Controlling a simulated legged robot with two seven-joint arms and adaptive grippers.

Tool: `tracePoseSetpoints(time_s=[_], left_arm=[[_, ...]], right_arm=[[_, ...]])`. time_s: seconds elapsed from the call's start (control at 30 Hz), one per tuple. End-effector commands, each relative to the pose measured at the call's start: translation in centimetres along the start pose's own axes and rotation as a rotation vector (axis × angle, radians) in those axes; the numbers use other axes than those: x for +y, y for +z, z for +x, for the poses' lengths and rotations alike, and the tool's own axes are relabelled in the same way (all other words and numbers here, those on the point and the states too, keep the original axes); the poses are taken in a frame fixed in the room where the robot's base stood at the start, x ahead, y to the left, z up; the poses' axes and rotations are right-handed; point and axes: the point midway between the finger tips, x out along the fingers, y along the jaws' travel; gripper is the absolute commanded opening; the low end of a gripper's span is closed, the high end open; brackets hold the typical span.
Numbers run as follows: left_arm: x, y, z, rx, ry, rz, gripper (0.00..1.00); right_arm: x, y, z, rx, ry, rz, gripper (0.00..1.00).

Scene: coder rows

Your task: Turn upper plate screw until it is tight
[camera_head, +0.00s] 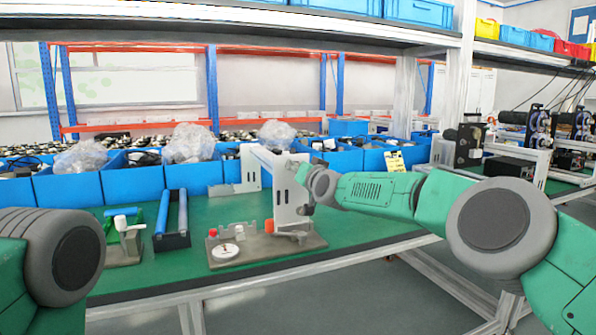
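A grey fixture base (310,243) sits on the green bench top. A pale upright plate (288,192) stands on it. My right arm reaches in from the right, and its wrist is at the upper right of this plate. My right gripper (306,209) is small and mostly hidden beside the plate, so its finger state and any contact cannot be made out. No screw can be picked out at this size. Only a thick joint of my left arm shows at the lower left; its gripper is outside the view.
The base carries a red knob (213,233), a white disc (225,251) and an orange block (269,226). A black holder with blue rollers (172,238) and a green stand (123,250) are to the left. Blue bins (133,184) line the back.

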Motion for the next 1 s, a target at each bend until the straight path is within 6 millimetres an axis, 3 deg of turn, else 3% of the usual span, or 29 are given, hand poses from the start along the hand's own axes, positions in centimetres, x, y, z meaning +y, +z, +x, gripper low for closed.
tracePoseSetpoints(time_s=[0.17,0.4,0.6,1.0], left_arm=[[0.0,0.0,-0.6,0.0,0.0,0.0,0.0],[0.0,-0.1,-2.4,0.001,0.0,0.0,0.0],[0.0,-0.1,-1.7,0.0,0.0,0.0,0.0],[0.0,-0.1,-1.9,0.0,0.0,0.0,0.0]], right_arm=[[-0.1,-0.1,0.0,-0.001,0.0,-0.09,0.33],[-0.3,-0.3,0.0,0.0,-0.002,-0.56,0.33],[-0.1,0.1,0.0,0.0,-0.002,-0.828,0.33],[0.0,-0.1,0.0,0.0,-0.001,-0.855,0.33]])
